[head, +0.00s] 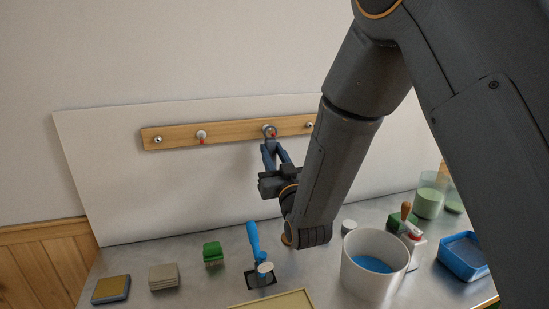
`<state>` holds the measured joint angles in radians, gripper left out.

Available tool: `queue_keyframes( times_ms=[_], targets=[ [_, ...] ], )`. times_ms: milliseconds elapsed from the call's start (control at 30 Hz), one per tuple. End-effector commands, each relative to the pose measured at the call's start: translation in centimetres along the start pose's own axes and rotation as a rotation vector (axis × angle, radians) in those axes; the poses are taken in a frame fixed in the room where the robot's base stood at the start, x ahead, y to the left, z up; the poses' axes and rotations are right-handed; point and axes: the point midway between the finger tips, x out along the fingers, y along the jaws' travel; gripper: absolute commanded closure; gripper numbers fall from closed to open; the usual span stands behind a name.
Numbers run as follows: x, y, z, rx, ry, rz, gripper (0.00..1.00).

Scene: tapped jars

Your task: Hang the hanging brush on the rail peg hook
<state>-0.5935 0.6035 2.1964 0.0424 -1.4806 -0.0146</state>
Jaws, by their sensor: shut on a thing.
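The wooden peg rail (235,133) is on the pale back panel and carries several round pegs. A separate blue-handled item (254,240) stands upright on a dark square on the bench, below my gripper.
My arm hides the rail's right side.

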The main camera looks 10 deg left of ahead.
Motion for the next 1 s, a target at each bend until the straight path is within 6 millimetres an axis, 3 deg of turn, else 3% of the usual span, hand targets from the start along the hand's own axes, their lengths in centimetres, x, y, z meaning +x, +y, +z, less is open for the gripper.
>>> queue_keyframes(
  times_ms=[333,900,933,1000],
  targets=[
    [0.67,0.0,0.99,0.0,-0.001,0.0,1.0],
    [0.68,-0.01,1.01,0.0,0.0,0.0,1.0],
    [0.68,0.0,1.01,0.0,0.0,0.0,0.73],
    [0.68,0.0,1.01,0.0,0.0,0.0,0.61]
  ],
)
